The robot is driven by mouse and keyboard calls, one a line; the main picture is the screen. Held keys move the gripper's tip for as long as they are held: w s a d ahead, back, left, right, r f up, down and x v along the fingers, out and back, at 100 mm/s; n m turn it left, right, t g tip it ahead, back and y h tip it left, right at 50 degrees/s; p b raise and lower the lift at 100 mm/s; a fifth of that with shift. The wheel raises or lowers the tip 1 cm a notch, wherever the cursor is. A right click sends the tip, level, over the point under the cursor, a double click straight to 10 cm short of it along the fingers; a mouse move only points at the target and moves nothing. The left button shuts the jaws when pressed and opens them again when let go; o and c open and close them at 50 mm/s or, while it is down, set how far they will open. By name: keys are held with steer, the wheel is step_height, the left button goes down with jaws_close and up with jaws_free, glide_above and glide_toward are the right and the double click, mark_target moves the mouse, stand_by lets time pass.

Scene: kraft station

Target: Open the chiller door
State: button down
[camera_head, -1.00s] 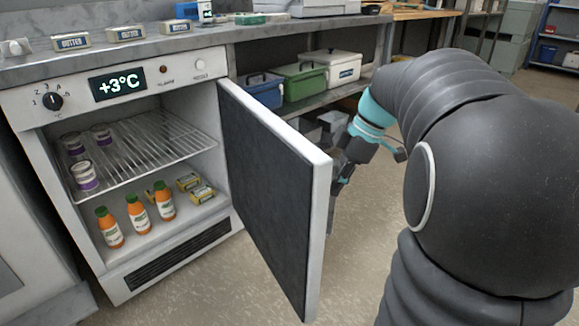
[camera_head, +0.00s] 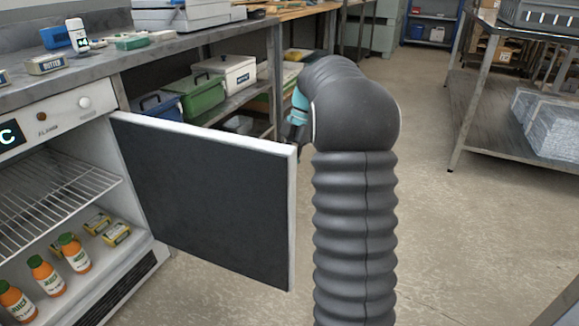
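The chiller (camera_head: 70,118) stands at the left, partly cut off by the picture edge. Its door (camera_head: 205,195) stands wide open, hinged on the chiller's right side, with its dark inner face toward me. Inside are a wire shelf (camera_head: 55,190), several orange bottles (camera_head: 73,252) and yellow boxes (camera_head: 116,234). My gripper (camera_head: 294,130) is at the door's free edge, mostly hidden behind the door's top corner and my arm. Only a dark and teal part of it shows. I cannot tell whether its fingers touch the door.
A worktop (camera_head: 130,65) runs above the chiller with butter boxes (camera_head: 48,64) on it. Below it, beyond the door, are blue, green (camera_head: 203,97) and white bins. A metal rack (camera_head: 470,105) stands at the right. The floor (camera_head: 480,230) between is clear.

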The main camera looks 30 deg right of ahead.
steer(key=shift+w, duration=0.2)
steer(key=c, duration=1.1)
jaws_free()
steer(key=shift+c, duration=0.2)
steer(key=shift+d+r, duration=0.1)
steer(key=s+v, duration=0.1)
steer(key=v, duration=1)
steer(key=shift+w+d+r, duration=0.25)
steer(key=shift+w+r, duration=0.1)
steer(key=shift+w, duration=0.15)
